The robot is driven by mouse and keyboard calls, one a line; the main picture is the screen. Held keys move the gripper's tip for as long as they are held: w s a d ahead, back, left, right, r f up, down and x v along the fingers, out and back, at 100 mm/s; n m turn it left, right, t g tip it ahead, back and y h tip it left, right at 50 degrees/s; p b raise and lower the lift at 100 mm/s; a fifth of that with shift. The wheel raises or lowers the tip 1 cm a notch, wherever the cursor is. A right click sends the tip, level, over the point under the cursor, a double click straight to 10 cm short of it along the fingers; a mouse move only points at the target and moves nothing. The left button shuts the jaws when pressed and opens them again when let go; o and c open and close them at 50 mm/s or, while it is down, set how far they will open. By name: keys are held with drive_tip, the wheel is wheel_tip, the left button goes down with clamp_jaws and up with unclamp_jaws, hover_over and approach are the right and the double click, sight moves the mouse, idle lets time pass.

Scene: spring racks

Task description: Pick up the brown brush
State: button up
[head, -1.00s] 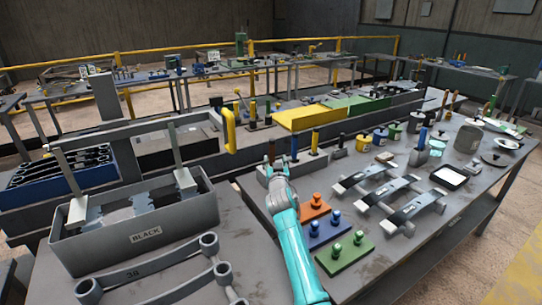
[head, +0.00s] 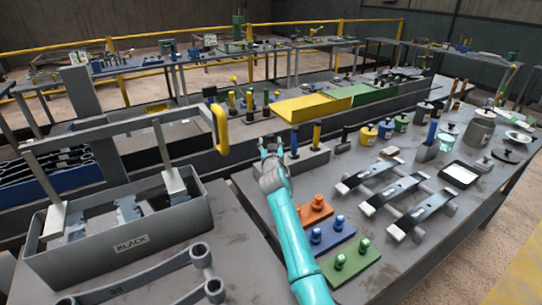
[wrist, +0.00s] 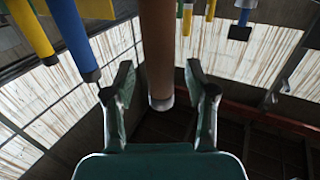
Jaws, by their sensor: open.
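In the wrist view a brown cylindrical handle (wrist: 157,50) with a pale metallic end stands between the two fingers of my gripper (wrist: 159,76). There is a gap to the finger on each side. My gripper is open. In the head view my gripper (head: 268,146) is at the left end of a grey block (head: 312,162) that holds upright handles. The brown handle is hidden there behind my gripper. Whether a brush head is attached to it cannot be seen.
A blue handle (head: 294,142) and a yellow handle (head: 317,134) stand just right of my gripper. Orange (head: 315,210), blue (head: 331,233) and green (head: 350,260) plates lie in front. A grey bin marked BLACK (head: 131,245) is at the left.

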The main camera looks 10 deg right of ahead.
drive_tip(key=shift+w, duration=0.25)
clamp_jaws()
